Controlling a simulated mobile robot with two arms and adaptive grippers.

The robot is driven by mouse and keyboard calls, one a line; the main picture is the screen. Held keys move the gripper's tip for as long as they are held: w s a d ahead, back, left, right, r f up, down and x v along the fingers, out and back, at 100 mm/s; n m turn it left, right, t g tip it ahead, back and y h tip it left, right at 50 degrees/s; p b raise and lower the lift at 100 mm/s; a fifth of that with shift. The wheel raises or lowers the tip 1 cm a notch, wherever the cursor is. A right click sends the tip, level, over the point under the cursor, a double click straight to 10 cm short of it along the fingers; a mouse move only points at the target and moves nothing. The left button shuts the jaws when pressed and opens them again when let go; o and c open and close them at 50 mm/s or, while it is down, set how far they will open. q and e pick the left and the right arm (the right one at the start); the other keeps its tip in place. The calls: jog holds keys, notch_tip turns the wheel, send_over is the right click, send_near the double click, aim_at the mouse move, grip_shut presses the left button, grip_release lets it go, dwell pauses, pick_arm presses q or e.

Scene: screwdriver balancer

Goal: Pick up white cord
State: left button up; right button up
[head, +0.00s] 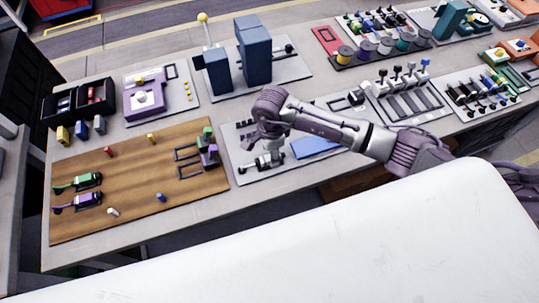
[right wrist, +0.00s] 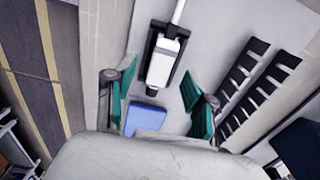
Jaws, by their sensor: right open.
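The white cord (right wrist: 178,13) shows at the top of the right wrist view. It runs down into a white body (right wrist: 163,62) set in a black frame on a grey board. My right gripper (right wrist: 151,90) is open, with its teal fingers spread apart to either side of the black lower end of that white body. Nothing is held between the fingers. In the head view my right gripper (head: 265,160) is over the grey board (head: 243,172) beside the wooden board, and it hides most of the white piece there. My left gripper is not in view.
A blue block (right wrist: 146,118) lies below the white body; the head view shows it too (head: 316,146). Black slotted racks (right wrist: 243,77) stand to the right. A wooden board (head: 130,190) with small parts is on the left, and tall blue blocks (head: 254,50) stand behind.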

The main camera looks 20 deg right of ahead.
jog(key=shift+f, duration=0.95)
jog(key=shift+c, duration=0.3)
grip_shut()
